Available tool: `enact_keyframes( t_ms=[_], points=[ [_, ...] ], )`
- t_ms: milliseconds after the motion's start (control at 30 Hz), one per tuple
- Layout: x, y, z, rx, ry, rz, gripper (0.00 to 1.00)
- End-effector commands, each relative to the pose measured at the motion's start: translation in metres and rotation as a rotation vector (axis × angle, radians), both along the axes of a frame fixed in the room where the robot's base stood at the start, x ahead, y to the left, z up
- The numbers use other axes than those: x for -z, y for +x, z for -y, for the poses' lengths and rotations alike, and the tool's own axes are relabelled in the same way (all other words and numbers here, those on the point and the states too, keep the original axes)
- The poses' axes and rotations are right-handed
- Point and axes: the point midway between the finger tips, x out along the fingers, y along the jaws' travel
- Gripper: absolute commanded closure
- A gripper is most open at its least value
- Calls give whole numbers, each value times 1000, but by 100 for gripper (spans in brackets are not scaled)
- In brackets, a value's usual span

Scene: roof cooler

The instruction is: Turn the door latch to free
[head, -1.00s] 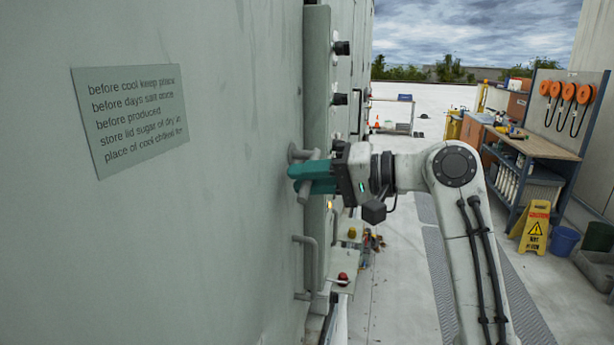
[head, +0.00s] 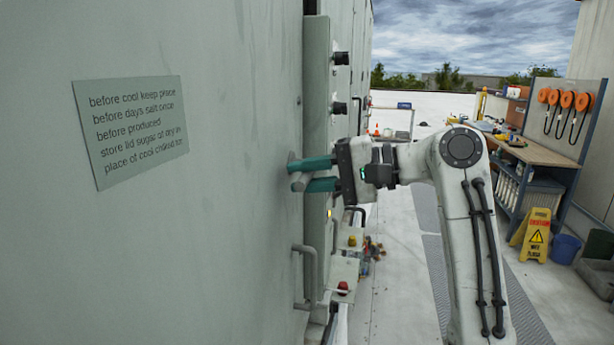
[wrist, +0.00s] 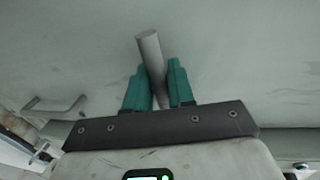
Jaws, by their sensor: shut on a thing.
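The door latch (head: 299,182) is a grey bar handle on the pale grey-green cooler door. In the head view it shows between the teal fingers of my gripper (head: 305,174), and much of it is hidden by them. In the wrist view the round grey latch bar (wrist: 149,48) runs between the two fingers and sticks out past their tips. My gripper (wrist: 158,82) is shut on the bar, one finger on each side. In the head view the fingers lie one above the other.
A fixed grey pull handle (head: 306,276) is on the door below the latch. A sign plate (head: 132,128) is to the left. Black knobs (head: 341,58) stick out beyond the door edge. A workbench (head: 535,150) and yellow wet-floor sign (head: 536,235) stand right; the floor between is mostly clear.

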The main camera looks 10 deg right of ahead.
Motion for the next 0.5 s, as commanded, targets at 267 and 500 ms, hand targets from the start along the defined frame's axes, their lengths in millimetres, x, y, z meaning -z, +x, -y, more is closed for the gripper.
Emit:
enact_keyframes(
  t_ms=[267,500],
  points=[
    [-5,1,2,7,9,5,74],
    [-4,1,1,5,6,4,60]
  ],
)
